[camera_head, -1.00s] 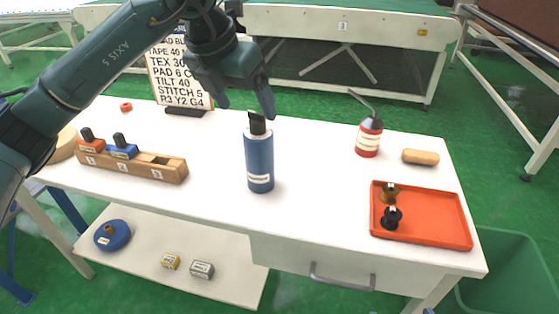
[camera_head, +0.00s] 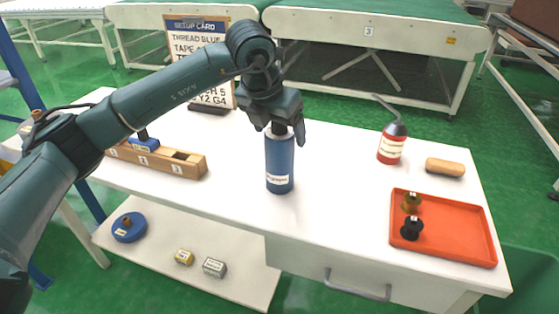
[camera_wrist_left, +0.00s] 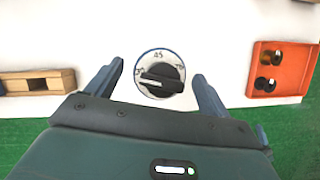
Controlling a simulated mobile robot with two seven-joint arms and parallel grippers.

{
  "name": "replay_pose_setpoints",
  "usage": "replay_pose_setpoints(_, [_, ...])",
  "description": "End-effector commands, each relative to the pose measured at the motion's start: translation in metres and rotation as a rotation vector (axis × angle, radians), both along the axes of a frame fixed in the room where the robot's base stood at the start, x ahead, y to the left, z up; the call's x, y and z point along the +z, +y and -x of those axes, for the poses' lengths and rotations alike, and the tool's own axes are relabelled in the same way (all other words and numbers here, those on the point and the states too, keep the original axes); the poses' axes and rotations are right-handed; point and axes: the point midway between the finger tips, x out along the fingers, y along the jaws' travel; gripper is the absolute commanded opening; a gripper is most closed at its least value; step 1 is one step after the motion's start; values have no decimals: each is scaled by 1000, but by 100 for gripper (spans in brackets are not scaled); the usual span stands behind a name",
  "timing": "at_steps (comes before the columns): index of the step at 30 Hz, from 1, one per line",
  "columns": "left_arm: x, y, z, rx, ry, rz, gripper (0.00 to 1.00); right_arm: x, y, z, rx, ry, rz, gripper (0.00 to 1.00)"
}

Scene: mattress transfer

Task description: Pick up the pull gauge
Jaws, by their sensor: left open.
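The blue cylinder (camera_head: 280,165), which fits the pull gauge, stands upright on the white table. It has a white label too small to read. In the left wrist view its round white top shows a black knob (camera_wrist_left: 162,78) and dial numbers. My left gripper (camera_head: 278,131) is open, pointing down at the top of the cylinder. In the left wrist view its two fingers (camera_wrist_left: 158,72) lie on either side of the knob, with gaps visible. The gripper partly hides the cylinder's top in the head view. My right gripper is not in view.
A wooden block rack (camera_head: 185,163) stands to the left and a setup card (camera_head: 182,25) behind. On the right are a red oil can (camera_head: 391,148), a tan block (camera_head: 445,167) and an orange tray (camera_head: 455,252) with two spools. The table around the cylinder is clear.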

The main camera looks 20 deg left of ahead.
Motion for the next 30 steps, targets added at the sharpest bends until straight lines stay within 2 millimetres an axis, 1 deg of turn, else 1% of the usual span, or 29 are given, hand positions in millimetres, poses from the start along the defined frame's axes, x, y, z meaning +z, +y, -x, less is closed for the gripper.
replay_pose_setpoints(1, [-9,-1,-3,1,4,0,81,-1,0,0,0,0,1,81])
replay_pose_setpoints(4, [-19,-2,-7,1,2,0,81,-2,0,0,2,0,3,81])
replay_pose_setpoints(11, [-20,-2,-8,0,-1,1,81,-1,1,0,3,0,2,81])
replay_pose_setpoints(30, [-20,-2,-8,0,0,1,28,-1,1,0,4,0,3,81])
